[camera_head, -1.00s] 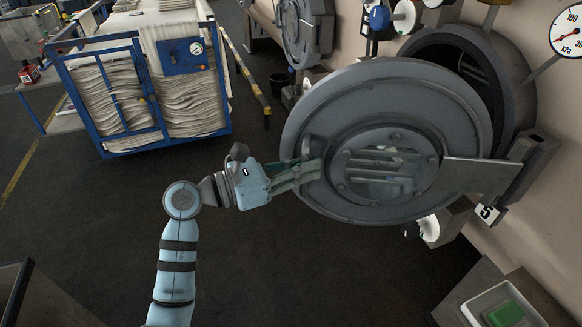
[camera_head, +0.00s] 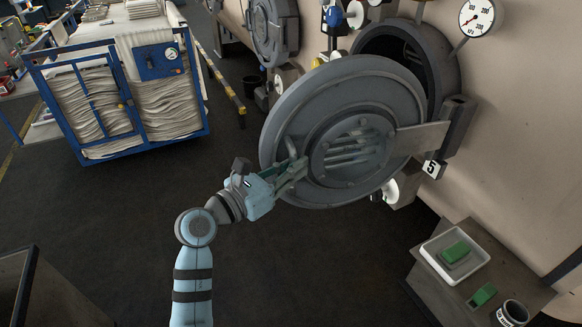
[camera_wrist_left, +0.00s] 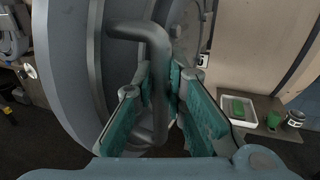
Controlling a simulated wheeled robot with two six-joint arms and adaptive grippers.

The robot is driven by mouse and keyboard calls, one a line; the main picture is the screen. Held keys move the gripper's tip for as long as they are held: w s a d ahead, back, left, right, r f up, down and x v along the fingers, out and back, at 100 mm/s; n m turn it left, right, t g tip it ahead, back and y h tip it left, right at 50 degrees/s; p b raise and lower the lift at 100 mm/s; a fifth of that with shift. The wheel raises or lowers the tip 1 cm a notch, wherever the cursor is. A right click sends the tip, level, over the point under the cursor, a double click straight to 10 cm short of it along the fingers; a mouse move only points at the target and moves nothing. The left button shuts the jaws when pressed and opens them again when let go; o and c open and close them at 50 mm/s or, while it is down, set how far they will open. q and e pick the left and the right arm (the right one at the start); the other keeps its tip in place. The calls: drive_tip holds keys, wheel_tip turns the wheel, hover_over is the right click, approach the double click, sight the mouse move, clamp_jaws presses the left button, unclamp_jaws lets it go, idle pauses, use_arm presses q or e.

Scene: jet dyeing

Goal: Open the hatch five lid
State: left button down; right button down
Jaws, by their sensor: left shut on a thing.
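The hatch five lid (camera_head: 310,110) is a large round grey metal disc with a round window. It stands swung out on its hinge arm, away from the dark round hatch opening (camera_head: 398,52). The "5" tag (camera_head: 431,169) hangs beside the hinge. My left gripper (camera_head: 298,170) is at the lid's near left side, shut on the lid handle. In the left wrist view the handle (camera_wrist_left: 158,75) is a bent grey bar between the green-padded fingers (camera_wrist_left: 160,100). My right gripper is not in view.
A blue-framed cart of folded cloth (camera_head: 130,95) stands at the left. Another hatch (camera_head: 272,30) is further back. The dark floor between is clear.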

use_arm(q)
drive_tip(key=shift+r, duration=0.2)
drive_tip(key=c, duration=2)
unclamp_jaws()
drive_tip(key=o, duration=0.4)
drive_tip(key=shift+d, duration=0.1)
drive_tip(key=shift+f, duration=0.1)
drive_tip(key=v, duration=1.2)
drive_tip(key=shift+s+d, duration=0.1)
